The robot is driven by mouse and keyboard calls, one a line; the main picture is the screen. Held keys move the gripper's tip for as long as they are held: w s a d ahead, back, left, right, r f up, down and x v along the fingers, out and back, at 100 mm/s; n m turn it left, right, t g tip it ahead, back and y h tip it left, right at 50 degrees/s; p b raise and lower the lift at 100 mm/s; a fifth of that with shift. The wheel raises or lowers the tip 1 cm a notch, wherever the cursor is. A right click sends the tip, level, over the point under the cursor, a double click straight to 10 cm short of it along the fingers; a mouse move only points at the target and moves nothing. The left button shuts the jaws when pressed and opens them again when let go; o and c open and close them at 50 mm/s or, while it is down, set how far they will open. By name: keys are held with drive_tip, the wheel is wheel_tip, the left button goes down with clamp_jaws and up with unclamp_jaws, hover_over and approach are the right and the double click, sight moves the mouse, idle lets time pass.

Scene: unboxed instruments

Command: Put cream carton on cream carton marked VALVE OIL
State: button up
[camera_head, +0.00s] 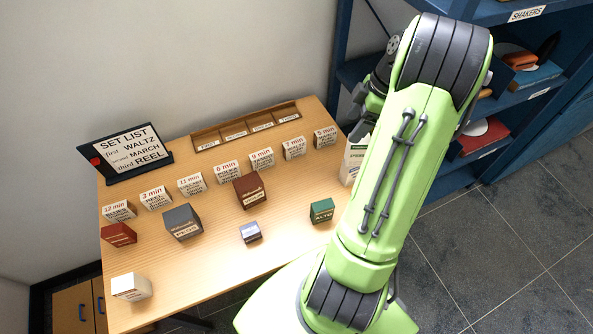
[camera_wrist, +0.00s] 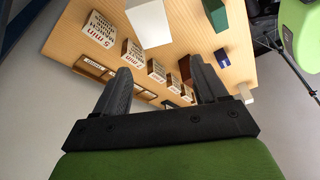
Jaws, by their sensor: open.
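One cream carton (camera_head: 131,287) sits alone at the front left corner of the table; it also shows small at the far side in the wrist view (camera_wrist: 244,92). A second, taller cream carton (camera_head: 353,163) with green lettering stands at the right end, partly hidden behind my arm; it shows large near the top of the wrist view (camera_wrist: 150,23). I cannot read VALVE OIL on either. My gripper (camera_wrist: 160,75) is open and empty, with the table beyond its fingers. In the head view it is mostly hidden by my arm.
The wooden table (camera_head: 200,279) holds a row of timed cards (camera_head: 227,172), a SET LIST sign (camera_head: 128,151) and a divided tray (camera_head: 248,127). Red-brown, grey, blue and green boxes stand between. Blue shelves (camera_head: 480,165) are at right. The table's front middle is clear.

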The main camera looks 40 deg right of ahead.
drive_tip(key=w+a+r+m+h, duration=0.1)
drive_tip(key=a+r+m, duration=0.1)
drive_tip(key=a+r, duration=0.5)
drive_tip(key=w+a+r+m+h, duration=0.1)
drive_tip(key=a+r+m, duration=0.15)
drive_tip(key=a, duration=0.85)
drive_tip(key=s+a+r+m+t, duration=0.1)
drive_tip(key=s+a+m, duration=0.1)
drive_tip(key=s+a, duration=0.3)
drive_tip(key=s+a+r+m+t+h, duration=0.1)
drive_tip(key=s+a+m+t, duration=0.1)
drive_tip(key=s+a, duration=0.4)
drive_tip(key=shift+s+r+m, duration=0.2)
drive_tip(key=shift+s+m, duration=0.3)
drive_tip(key=shift+m, duration=0.15)
drive_tip(key=shift+f, duration=0.1)
